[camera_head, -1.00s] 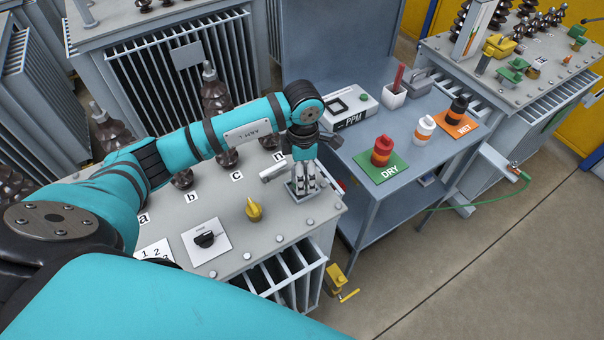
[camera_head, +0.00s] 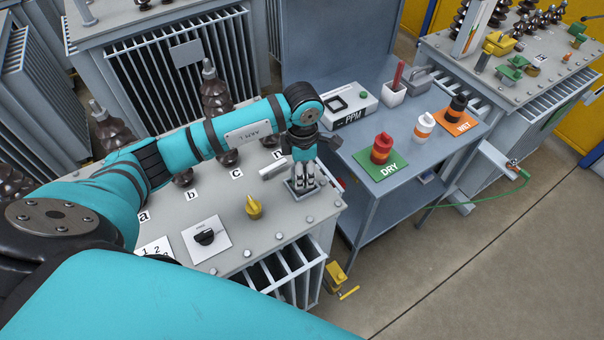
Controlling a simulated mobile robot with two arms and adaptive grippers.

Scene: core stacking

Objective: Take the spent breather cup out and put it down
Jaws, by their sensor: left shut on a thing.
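My left gripper (camera_head: 304,182) points straight down over a small grey square socket (camera_head: 300,194) at the right end of the near transformer's top. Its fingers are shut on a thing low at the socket. The fingers hide nearly all of it; from its place I take it as the breather cup, and I cannot tell whether it is seated or lifted. On the bench a red cup (camera_head: 380,151) stands on the green DRY mat (camera_head: 396,166). A black cup with an orange band (camera_head: 456,107) stands on the orange WET mat (camera_head: 466,126). My right gripper is not in view.
A white cup with an orange band (camera_head: 424,128) stands between the two mats. The PPM box (camera_head: 352,107) and a small white holder (camera_head: 394,94) are behind. A yellow knob (camera_head: 254,207), a black switch (camera_head: 204,237) and dark bushings stand near my left arm.

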